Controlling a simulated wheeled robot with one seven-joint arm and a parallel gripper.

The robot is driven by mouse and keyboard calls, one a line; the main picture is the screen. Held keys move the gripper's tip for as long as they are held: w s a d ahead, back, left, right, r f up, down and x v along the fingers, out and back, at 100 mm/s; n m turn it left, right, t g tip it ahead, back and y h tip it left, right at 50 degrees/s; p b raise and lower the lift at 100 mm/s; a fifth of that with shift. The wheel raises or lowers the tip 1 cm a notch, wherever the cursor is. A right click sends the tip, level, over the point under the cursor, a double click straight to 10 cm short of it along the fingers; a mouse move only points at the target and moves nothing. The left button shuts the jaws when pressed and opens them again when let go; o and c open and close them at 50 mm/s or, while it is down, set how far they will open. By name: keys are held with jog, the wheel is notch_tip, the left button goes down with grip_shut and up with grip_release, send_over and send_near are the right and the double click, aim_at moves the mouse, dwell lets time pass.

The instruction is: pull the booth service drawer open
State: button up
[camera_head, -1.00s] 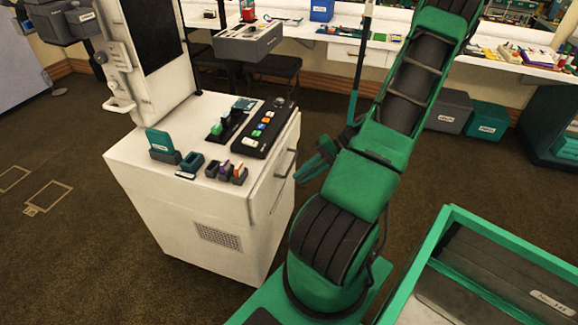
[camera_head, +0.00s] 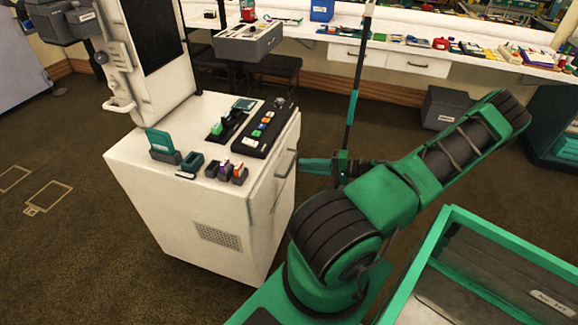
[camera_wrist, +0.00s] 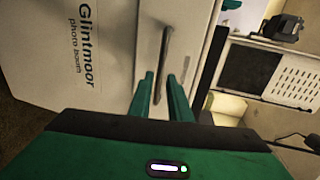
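The white booth cabinet (camera_head: 175,215) stands at the left in the head view. Its drawer front (camera_head: 268,192) is on the right side and looks closed, with a grey bar handle (camera_head: 287,163). My gripper (camera_head: 302,165) is just right of that handle, pointing at it. In the wrist view, my two green fingers (camera_wrist: 163,95) are spread apart. The dark handle (camera_wrist: 166,50) runs up from between them, its lower end lined up with the gap. I cannot tell whether the fingers reach around it or stop short.
A control panel (camera_head: 264,128) and small card holders sit on the cabinet top. A green-rimmed bin (camera_head: 452,212) stands at the lower right beside my base. A thin dark pole (camera_head: 355,90) rises behind my gripper. Brown floor lies open at the left.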

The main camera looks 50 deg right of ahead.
aim_at(291, 164)
jog(key=x, duration=0.6)
jog(key=shift+w+a, duration=0.2)
jog(key=shift+w, duration=0.1)
jog(key=shift+c, duration=0.7)
